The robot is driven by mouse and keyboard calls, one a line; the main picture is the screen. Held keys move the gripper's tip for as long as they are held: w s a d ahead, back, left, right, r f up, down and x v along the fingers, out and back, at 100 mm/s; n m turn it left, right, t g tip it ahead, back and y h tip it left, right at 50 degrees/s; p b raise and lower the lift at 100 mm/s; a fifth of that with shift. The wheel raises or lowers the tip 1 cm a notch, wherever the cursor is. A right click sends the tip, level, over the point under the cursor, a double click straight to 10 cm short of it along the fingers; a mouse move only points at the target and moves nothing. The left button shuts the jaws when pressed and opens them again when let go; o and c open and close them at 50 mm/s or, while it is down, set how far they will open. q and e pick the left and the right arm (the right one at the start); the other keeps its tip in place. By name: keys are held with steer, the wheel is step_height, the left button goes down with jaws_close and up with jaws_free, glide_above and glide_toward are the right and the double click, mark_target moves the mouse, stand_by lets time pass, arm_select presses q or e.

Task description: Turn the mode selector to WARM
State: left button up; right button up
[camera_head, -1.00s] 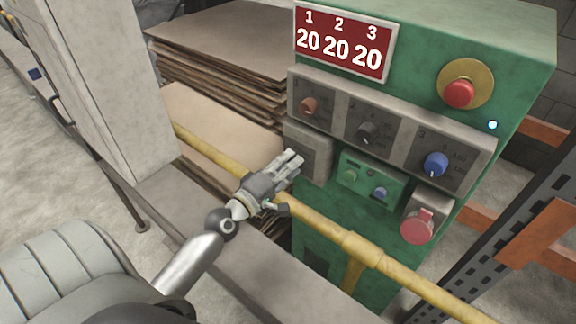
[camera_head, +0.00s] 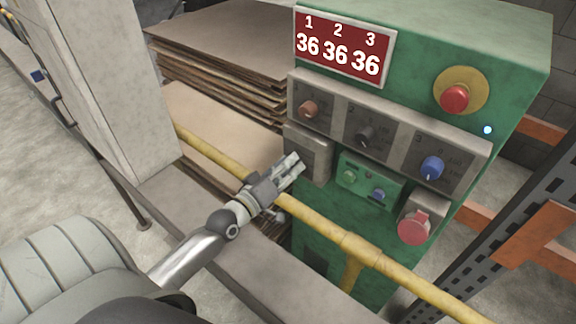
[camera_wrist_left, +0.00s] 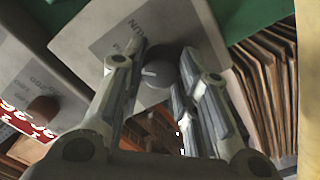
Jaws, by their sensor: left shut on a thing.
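The mode selector is a dark grey round knob (camera_wrist_left: 158,73) with a white pointer line, on a grey plate (camera_wrist_left: 95,40). In the left wrist view the line points left, and RUN is lettered above the knob; another label is partly hidden by a finger. My left gripper (camera_head: 295,168) is shut on the knob, one finger on each side of it (camera_wrist_left: 155,95). In the head view the gripper is at the small grey box (camera_head: 312,145) on the green machine and hides the knob. My right gripper is not in view.
A yellow rail (camera_head: 340,240) runs across in front of the machine, below my left gripper. Three knobs, copper (camera_head: 308,108), black (camera_head: 365,136) and blue (camera_head: 431,168), sit above. Cardboard stacks (camera_head: 220,85) lie behind left.

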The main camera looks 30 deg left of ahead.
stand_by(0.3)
arm_select(q)
steer(key=o, duration=1)
steer(key=shift+o, duration=0.2)
steer(key=shift+s, duration=0.1)
steer(key=s, duration=1.1)
steer(key=shift+s+a, duration=0.35)
steer(key=shift+a, duration=0.1)
steer(key=shift+s+f, duration=0.1)
